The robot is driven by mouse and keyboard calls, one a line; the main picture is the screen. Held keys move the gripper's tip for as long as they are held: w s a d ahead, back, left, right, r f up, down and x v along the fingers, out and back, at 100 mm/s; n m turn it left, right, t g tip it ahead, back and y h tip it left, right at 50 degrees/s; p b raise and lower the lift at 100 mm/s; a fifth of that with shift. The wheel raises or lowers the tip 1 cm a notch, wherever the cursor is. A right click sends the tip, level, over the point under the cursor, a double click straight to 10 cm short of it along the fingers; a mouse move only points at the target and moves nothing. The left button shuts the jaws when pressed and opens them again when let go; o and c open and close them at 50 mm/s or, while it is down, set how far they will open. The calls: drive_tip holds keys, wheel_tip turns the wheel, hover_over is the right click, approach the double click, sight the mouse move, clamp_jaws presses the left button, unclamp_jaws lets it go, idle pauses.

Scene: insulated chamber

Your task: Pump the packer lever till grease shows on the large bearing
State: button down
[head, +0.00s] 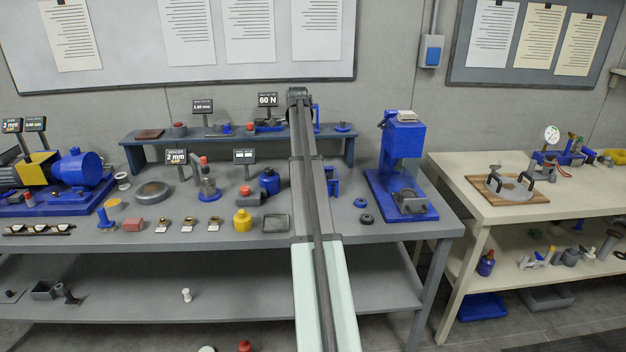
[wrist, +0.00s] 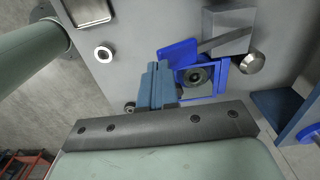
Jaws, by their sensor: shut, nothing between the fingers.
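In the wrist view my gripper (wrist: 156,72) is shut and empty, its blue-grey fingers beside a blue frame (wrist: 182,52). I cannot tell whether they touch it. A dark round bearing (wrist: 196,75) sits in this frame; no grease is clear on it. A grey block (wrist: 226,30) and a round metal knob (wrist: 252,62) are beside it. I cannot tell for sure which part is the packer lever. In the head view a blue fixture (head: 333,186) shows partly behind my arm, which hides the gripper there.
A blue press (head: 403,145) stands to the right. A red-topped cylinder (head: 243,192), a yellow weight (head: 242,221) and a grey tray (head: 276,223) are left of my arm. A raised shelf (head: 230,142) runs behind.

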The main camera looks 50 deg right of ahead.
drive_tip(key=shift+r, duration=3)
